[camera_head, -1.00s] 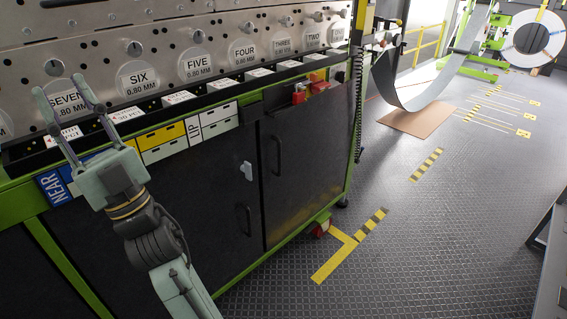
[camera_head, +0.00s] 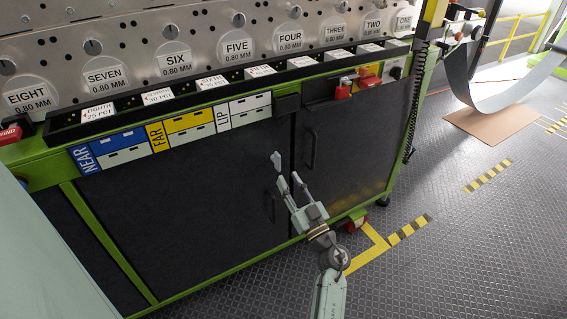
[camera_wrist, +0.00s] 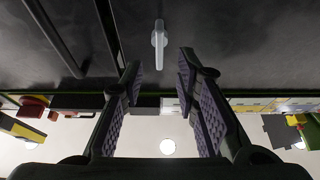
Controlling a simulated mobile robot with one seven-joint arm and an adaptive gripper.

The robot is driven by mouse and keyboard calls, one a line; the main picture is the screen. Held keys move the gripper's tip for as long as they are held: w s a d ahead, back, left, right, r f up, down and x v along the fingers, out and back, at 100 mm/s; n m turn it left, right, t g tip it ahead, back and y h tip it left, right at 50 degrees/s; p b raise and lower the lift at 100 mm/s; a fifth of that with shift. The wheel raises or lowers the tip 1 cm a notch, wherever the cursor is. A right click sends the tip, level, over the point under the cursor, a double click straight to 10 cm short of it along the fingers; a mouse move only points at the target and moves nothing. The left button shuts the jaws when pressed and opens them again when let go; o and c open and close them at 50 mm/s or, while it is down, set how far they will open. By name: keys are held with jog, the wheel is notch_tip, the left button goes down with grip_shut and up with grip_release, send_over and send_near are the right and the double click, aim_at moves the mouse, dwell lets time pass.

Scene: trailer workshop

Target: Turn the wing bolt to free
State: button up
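A small light-grey lever-shaped piece (camera_head: 277,160), which looks like the wing bolt, sits on the dark cabinet door near its right edge. In the wrist view the grey lever (camera_wrist: 159,38) is upright, above and between my fingertips. My gripper (camera_head: 288,178) is just below it in the head view, with the fingers pointing up towards it. In the wrist view my gripper (camera_wrist: 160,68) is open, with nothing between its purple pads. The fingers look apart from the lever; the exact distance cannot be told.
Dark door handles (camera_head: 312,147) stand out close to the right of the lever. Above are blue, yellow and white label plates (camera_head: 190,122) and a black rail of cards. Red items (camera_head: 343,89) lie at the right end.

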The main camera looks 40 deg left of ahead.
aim_at(280, 164)
jog(key=x, duration=0.6)
jog(key=shift+w+a+r, duration=0.15)
jog(key=shift+a, duration=0.05)
grip_shut()
